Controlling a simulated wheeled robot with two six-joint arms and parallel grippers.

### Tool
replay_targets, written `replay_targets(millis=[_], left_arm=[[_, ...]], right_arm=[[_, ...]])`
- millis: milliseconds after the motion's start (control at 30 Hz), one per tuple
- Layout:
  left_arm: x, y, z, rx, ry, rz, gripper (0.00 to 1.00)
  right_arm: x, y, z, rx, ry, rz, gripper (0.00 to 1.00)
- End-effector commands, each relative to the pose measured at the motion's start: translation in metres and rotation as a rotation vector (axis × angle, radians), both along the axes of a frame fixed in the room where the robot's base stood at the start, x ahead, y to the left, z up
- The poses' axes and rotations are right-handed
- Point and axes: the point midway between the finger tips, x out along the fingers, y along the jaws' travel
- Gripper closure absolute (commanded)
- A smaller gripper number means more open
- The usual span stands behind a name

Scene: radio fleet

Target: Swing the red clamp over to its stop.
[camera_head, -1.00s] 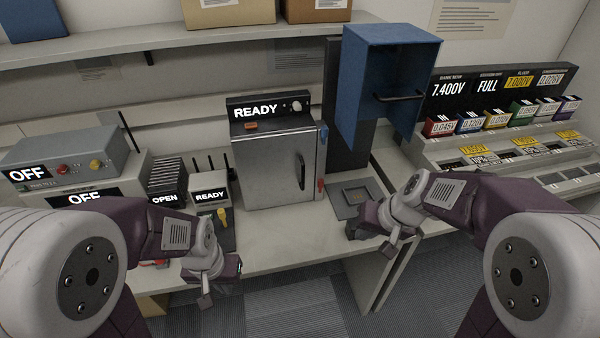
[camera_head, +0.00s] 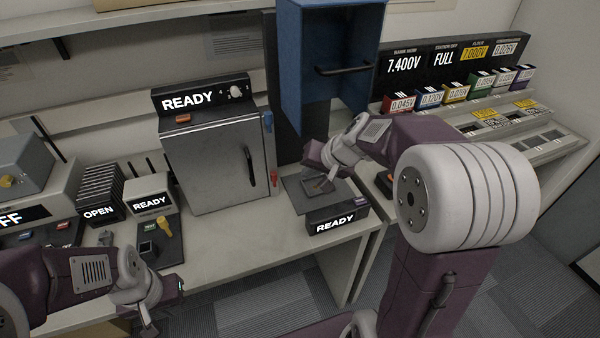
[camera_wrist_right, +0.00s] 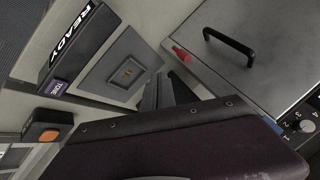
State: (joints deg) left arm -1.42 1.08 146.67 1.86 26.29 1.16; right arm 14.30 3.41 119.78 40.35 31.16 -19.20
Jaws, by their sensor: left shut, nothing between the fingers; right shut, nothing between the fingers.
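The red clamp (camera_head: 274,178) is a small red piece low at the right front edge of the grey READY cabinet (camera_head: 215,165). My left gripper (camera_head: 172,290) is shut and empty, low at the left, by the bench's front edge.
The cabinet's black door handle (camera_head: 249,166) stands out left of the clamp. A grey plate unit (camera_head: 335,218) with a READY label sits on the bench to the right. A blue open box (camera_head: 330,65) hangs above my right gripper. Bare bench lies before the cabinet.

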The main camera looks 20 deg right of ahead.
Motion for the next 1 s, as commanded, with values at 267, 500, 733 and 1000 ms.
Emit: replay_targets(millis=[267,500,733,1000], left_arm=[[0.0,0.0,-0.017,0.0,0.0,0.0,1.0],[0.0,0.0,-0.003,0.0,0.0,0.0,1.0],[0.0,0.0,0.001,0.0,0.0,0.0,1.0],[0.0,0.0,0.0,0.0,0.0,0.0,1.0]], right_arm=[[0.035,0.013,-0.054,0.001,0.003,0.002,1.0],[0.057,0.039,-0.059,0.0,0.002,0.005,1.0],[0.065,0.05,-0.062,0.0,0.002,0.002,1.0],[0.065,0.05,-0.062,0.0,0.001,0.0,1.0]])
